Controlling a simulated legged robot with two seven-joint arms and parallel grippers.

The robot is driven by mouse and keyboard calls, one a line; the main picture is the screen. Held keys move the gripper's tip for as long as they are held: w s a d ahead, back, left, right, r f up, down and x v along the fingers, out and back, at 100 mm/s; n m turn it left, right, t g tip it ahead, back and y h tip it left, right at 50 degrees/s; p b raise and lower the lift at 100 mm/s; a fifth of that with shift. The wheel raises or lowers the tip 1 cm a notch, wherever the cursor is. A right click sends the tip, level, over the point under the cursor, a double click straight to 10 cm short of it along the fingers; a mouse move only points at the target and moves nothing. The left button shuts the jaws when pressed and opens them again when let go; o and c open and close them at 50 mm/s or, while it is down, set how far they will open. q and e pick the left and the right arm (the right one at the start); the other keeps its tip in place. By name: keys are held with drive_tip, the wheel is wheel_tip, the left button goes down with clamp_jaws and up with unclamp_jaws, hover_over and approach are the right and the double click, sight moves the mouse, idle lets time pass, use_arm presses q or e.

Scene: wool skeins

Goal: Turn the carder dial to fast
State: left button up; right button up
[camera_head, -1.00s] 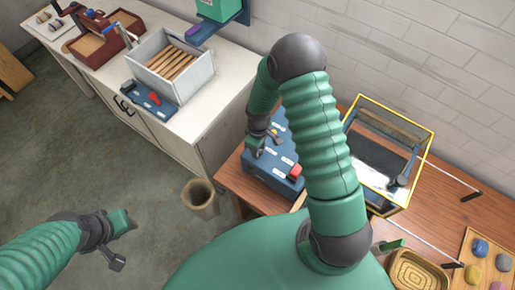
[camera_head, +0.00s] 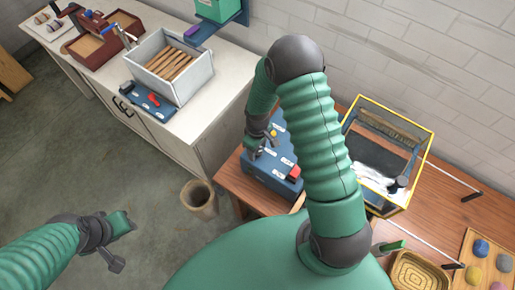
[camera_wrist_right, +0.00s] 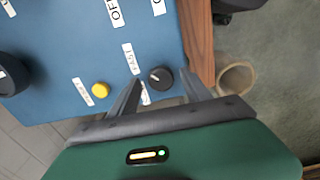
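The blue control box (camera_head: 268,178) stands on the wooden bench, partly hidden behind my right arm. In the right wrist view its face (camera_wrist_right: 60,50) carries a small black dial (camera_wrist_right: 160,78) with white labels around it, one reading FAST (camera_wrist_right: 128,58). My right gripper (camera_wrist_right: 162,80) is open, with one finger on each side of the dial and a visible gap to each. In the head view this gripper (camera_head: 262,142) is over the box. My left gripper (camera_head: 120,240) is open and empty above the floor at lower left.
A yellow button (camera_wrist_right: 100,90) and a large black knob (camera_wrist_right: 12,75) are near the dial; a red control (camera_head: 294,172) is on the box. A yellow-edged glass case (camera_head: 425,150) stands to the right. A bin (camera_head: 199,198) stands on the floor. A white cabinet (camera_head: 215,110) is left.

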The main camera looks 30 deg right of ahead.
sight(258, 150)
wheel_tip(258, 150, up, 17)
drive_tip(key=b, duration=0.2)
drive_tip(key=shift+f, duration=0.15)
idle(0.4)
